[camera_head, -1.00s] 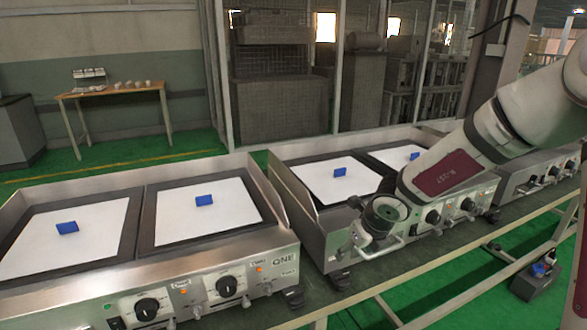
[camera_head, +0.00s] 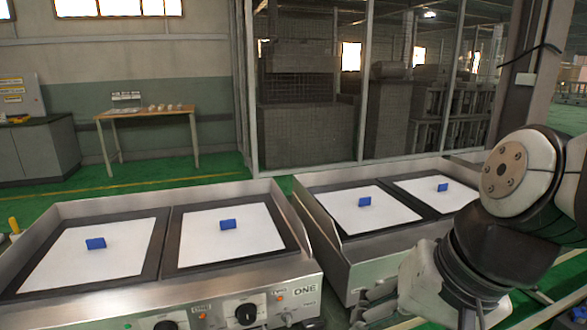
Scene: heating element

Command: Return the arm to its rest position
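My arm (camera_head: 525,180) is bent at the right side of the head view, its elbow raised and its lower links hanging toward the bottom edge. My gripper (camera_head: 372,304) is only partly seen low in the picture, in front of the second heating unit (camera_head: 350,262). Its fingers are small and partly cut off, so I cannot tell whether it is open or shut. No object shows in it. The first heating unit (camera_head: 290,268) stands to the left of my gripper, apart from it.
White sheets with blue blocks (camera_head: 95,244) (camera_head: 228,224) (camera_head: 364,202) (camera_head: 443,187) lie on the dark plates of both units. Knobs (camera_head: 246,314) line the first unit's front. A wooden table (camera_head: 150,114) and a mesh partition (camera_head: 305,110) stand behind, with green floor between.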

